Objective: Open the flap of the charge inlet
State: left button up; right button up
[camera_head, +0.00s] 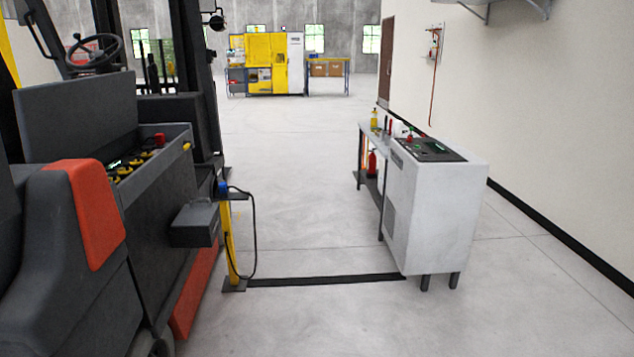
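A dark grey forklift with orange panels fills the left side of the head view. A grey box (194,224) juts from its side, facing the aisle; it may be the charge inlet, but I cannot tell whether it has a flap or how that stands. Close to its right is a yellow post (229,255) with a blue connector (223,187) at its top and a black cable (254,235) hanging in a loop. Neither of my grippers is in view.
A white cabinet (432,213) with a dark top panel stands at the right, beside a bench (366,150). A black floor strip (325,280) runs between post and cabinet. The floor in front and down the aisle is clear. A yellow machine (265,62) stands far back.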

aim_at(192, 214)
jog(key=i, duration=0.75)
jog(key=i+l+u, duration=0.15)
jog(key=i, duration=0.55)
jog(key=i+l, duration=0.15)
jog(key=i, duration=0.6)
jog(key=j+u, duration=0.05)
